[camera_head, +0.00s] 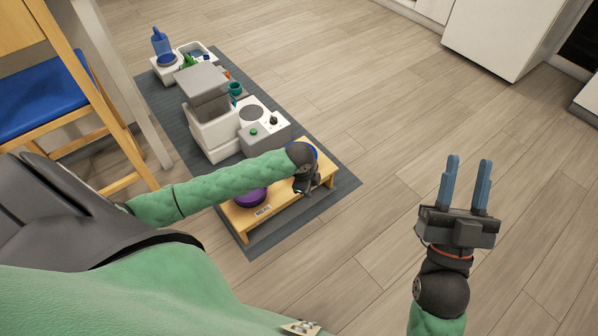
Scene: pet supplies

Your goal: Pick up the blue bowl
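A low wooden stand (265,226) sits at the near end of the dark mat. A purple bowl (251,197) is set in its left part, partly covered by my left arm. A blue rim (314,149), apparently the blue bowl, shows at the stand's right part; the rest is hidden behind my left wrist. My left gripper (301,190) points down over the right part of the stand; its fingers are too small and dark to tell whether they are open or touch the bowl. My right gripper (469,167) is open and empty above bare floor at the right.
A blue bottle (161,44) is farther back. A wooden chair (45,105) is at the left. Floor on the right is clear.

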